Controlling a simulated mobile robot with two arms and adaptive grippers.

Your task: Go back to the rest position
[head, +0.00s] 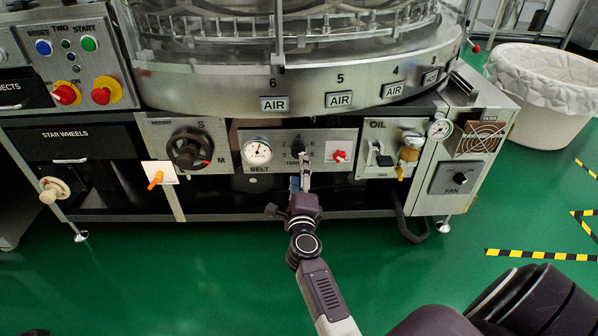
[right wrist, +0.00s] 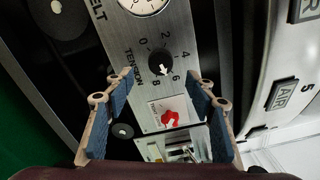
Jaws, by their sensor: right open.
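My right gripper (head: 301,182) reaches up to the front of the rotary washer, at the belt panel (head: 255,175). In the right wrist view the right gripper (right wrist: 163,80) is open, with its two blue-padded fingers spread apart. Nothing sits between the pads. The black tension knob (right wrist: 162,62), with a white pointer and numbers around it, shows just beyond the fingertips. I cannot tell whether the fingers touch the panel. In the head view the gripper partly covers the knob (head: 298,147). My left gripper is not in view.
A red switch (head: 339,156) is right of the knob, and a belt gauge (head: 257,152) is left. An orange lever (head: 155,180) sticks out further left. An oil unit (head: 409,153) and fan box (head: 458,178) are at right. Green floor (head: 190,270) in front is clear.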

